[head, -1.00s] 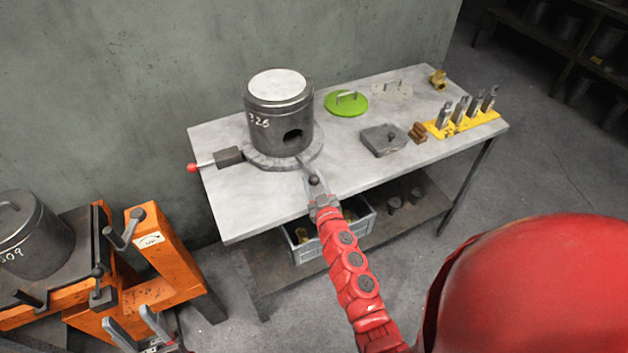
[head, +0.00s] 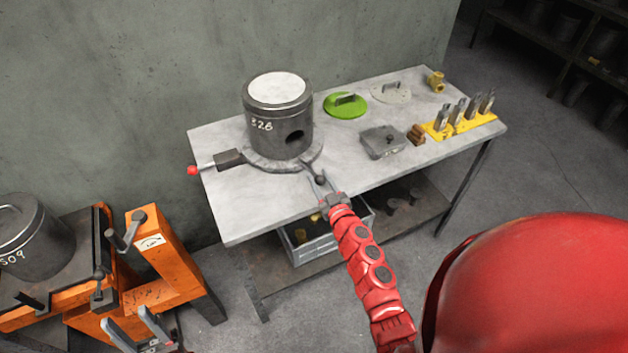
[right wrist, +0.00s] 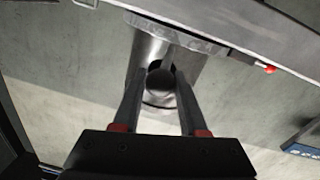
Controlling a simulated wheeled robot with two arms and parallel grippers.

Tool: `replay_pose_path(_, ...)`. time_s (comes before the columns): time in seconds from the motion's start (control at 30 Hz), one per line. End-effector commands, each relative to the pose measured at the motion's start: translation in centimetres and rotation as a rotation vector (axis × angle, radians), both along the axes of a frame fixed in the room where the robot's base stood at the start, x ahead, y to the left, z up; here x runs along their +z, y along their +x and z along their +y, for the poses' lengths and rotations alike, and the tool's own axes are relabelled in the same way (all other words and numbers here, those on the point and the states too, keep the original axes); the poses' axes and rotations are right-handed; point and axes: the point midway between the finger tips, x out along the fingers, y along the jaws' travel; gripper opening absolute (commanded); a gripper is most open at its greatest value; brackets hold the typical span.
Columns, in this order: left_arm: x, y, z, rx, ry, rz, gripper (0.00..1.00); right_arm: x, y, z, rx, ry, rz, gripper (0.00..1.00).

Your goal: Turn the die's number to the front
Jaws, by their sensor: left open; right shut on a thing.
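The die (head: 278,122) is a dark steel cylinder with a pale top, upright on a round turntable (head: 262,161) on the bench. Its white number (head: 262,125), reading like 326, is on its left front side, with a round hole to the right of it. A ball-knobbed handle (head: 320,180) sticks out of the turntable towards the bench's front edge. My right gripper (head: 323,184) is shut on this knob; the right wrist view shows the knob (right wrist: 160,82) between the fingers. My left gripper (head: 128,317) is open and empty at the lower left, by an orange stand.
A red-tipped lever with a dark block (head: 229,158) is left of the turntable. A green lid (head: 345,108), a steel block (head: 382,145) and a yellow tool rack (head: 465,125) stand to the right. The orange stand (head: 160,260) bears another die (head: 30,235).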

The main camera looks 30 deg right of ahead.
Motion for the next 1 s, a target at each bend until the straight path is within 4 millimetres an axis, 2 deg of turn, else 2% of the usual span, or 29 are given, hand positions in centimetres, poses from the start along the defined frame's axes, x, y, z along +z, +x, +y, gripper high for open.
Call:
replay_pose_path(0.03,0.5,0.0,0.0,0.000,0.000,0.000,0.50,0.2,0.0,-1.1,0.012,-0.004,0.005,0.00)
replay_pose_path(0.4,1.1,0.0,0.0,0.000,0.000,0.000,0.50,0.0,1.1,-5.7,0.202,0.000,0.005,0.00)
replay_pose_path(0.57,0.8,0.0,0.0,0.000,0.000,0.000,0.50,0.0,1.8,-7.4,0.271,0.001,0.001,0.00)
replay_pose_path(1.0,-0.9,0.0,0.0,0.000,0.000,0.000,0.50,0.0,3.8,-11.0,0.267,0.000,-0.001,0.00)
